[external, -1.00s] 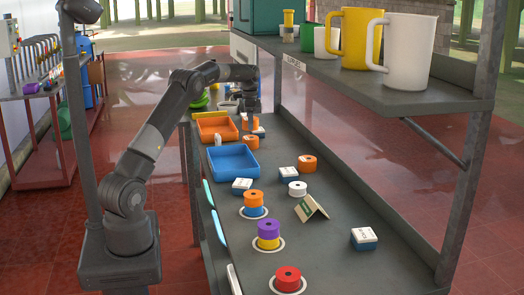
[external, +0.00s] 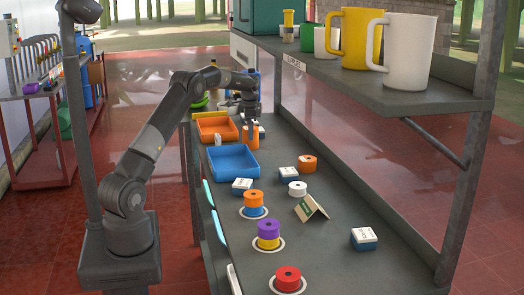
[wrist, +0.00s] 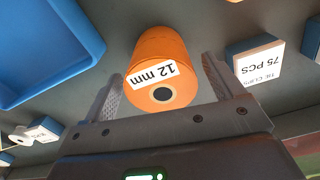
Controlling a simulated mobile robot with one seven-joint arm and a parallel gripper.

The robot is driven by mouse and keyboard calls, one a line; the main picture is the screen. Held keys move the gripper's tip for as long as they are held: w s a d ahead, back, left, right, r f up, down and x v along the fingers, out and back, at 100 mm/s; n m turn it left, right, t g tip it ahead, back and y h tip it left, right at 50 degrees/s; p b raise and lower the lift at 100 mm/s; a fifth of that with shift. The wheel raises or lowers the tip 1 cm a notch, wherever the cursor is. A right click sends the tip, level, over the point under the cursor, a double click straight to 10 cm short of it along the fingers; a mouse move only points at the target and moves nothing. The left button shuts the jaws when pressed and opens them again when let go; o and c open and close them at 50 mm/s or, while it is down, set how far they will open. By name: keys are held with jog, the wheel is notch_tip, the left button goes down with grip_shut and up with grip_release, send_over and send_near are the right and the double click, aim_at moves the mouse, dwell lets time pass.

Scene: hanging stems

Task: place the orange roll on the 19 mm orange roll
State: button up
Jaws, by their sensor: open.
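An orange roll (wrist: 160,62) labelled "12 mm" stands between the spread fingers of my gripper (wrist: 165,95) in the wrist view. In the external view the orange shape (external: 253,138) at my gripper (external: 249,122) is tall, like one roll on top of another; I cannot make out a seam. No 19 mm label is readable. My gripper is open, with a gap beside the roll at the right finger. Another orange roll (external: 308,163) stands apart on the bench, nearer the camera.
A blue tray (external: 233,161) and an orange tray (external: 216,130) lie left of the orange rolls. A labelled box (wrist: 255,58) stands close right in the wrist view. A white roll (external: 297,188) and several coloured rolls stand nearer. A shelf (external: 400,97) with mugs overhangs the right.

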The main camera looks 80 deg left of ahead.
notch_tip(320, 180, up, 8)
jog(key=shift+f, duration=0.1)
dwell(0.5)
dwell(0.4)
